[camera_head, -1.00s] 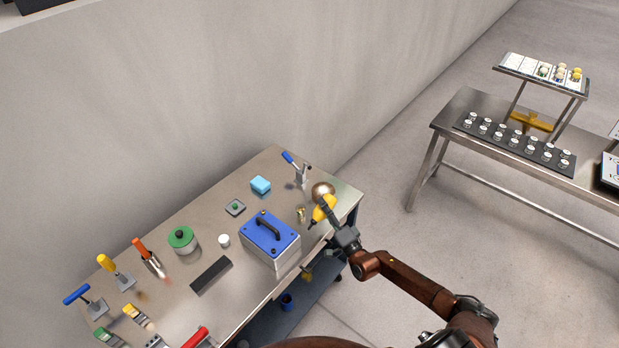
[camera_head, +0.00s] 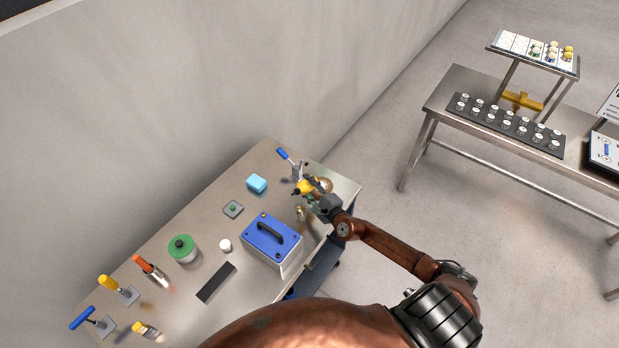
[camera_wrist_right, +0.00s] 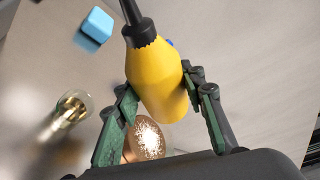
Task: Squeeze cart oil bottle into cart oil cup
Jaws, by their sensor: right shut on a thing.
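The yellow oil bottle (camera_head: 304,187) with a black nozzle is held above the table's far right corner. My right gripper (camera_head: 318,198) is shut on it. In the right wrist view the green fingers (camera_wrist_right: 160,112) sit on both sides of the yellow bottle (camera_wrist_right: 158,80), and its nozzle points away from the gripper. A small brass cup-like thing (camera_head: 300,213) stands just below the bottle in the head view; it also shows at the left of the wrist view (camera_wrist_right: 68,108), apart from the nozzle. I cannot tell for sure that it is the oil cup. My left gripper is out of view.
A round copper-coloured thing (camera_head: 326,184) is close behind my right gripper. A blue-handled clamp (camera_head: 293,168), a light blue block (camera_head: 257,184) and a blue-topped box (camera_head: 271,239) stand nearby on the steel table (camera_head: 205,208). Another table (camera_head: 437,101) stands at the right.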

